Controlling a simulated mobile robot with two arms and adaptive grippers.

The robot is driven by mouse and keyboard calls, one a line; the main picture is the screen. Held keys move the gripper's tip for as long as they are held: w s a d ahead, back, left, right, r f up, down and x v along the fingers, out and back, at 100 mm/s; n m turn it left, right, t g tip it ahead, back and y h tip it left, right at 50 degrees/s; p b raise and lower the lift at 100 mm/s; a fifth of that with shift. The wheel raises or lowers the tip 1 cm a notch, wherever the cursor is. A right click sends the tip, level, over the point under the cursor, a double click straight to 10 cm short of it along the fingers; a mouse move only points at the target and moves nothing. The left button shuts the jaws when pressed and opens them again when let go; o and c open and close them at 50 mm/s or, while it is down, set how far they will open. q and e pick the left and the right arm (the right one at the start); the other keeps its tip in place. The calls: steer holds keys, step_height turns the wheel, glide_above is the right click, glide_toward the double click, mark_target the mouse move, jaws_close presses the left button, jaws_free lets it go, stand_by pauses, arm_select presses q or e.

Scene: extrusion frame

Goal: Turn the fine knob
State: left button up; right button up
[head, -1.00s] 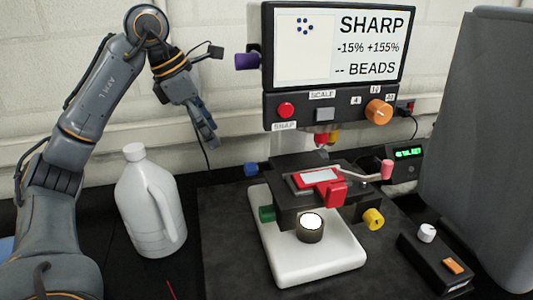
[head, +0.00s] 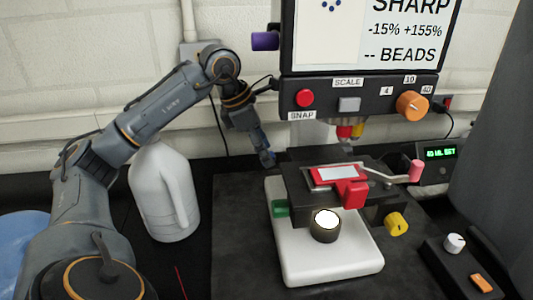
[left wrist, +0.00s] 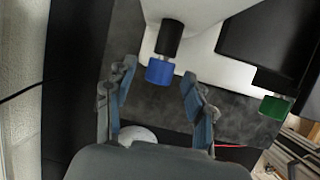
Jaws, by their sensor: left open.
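The microscope-like instrument has a white base (head: 335,265) and a dark stage (head: 297,182). A blue knob (left wrist: 160,72) on a black shaft shows in the left wrist view, between the fingertips of my open left gripper (left wrist: 158,78); contact cannot be told. In the head view my left gripper (head: 266,158) is at the stage's left side, and the blue knob is hidden there. A green knob (head: 281,208) sits lower on the same side and also shows in the left wrist view (left wrist: 276,106). None is labelled fine. My right gripper is not in view.
A white jug (head: 165,195) stands behind my left arm. A screen (head: 370,35) reads SHARP above a panel with a red button (head: 305,97) and an orange knob (head: 411,105). A yellow knob (head: 396,224) and a small control box (head: 462,262) are on the right.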

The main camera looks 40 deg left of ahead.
arm_select(q)
steer(key=shift+x, duration=0.8)
jaws_close()
steer(key=shift+s+d+f+m+t+y+b, duration=0.1)
steer(key=shift+f+m+t+y+b, duration=0.1)
steer(key=shift+t+y+b, duration=0.5)
steer(key=shift+s+d+f+m+t+y+b, duration=0.1)
steer(key=shift+m+t+y+b, duration=0.2)
steer(key=shift+b, duration=0.7)
steer(key=shift+s+d+r+t+y+b, duration=0.1)
steer(key=shift+d+r+t+y+b, duration=0.05)
steer(key=shift+t+y+b, duration=0.95)
jaws_free()
steer(key=shift+r, duration=0.1)
steer(key=v, duration=1.2)
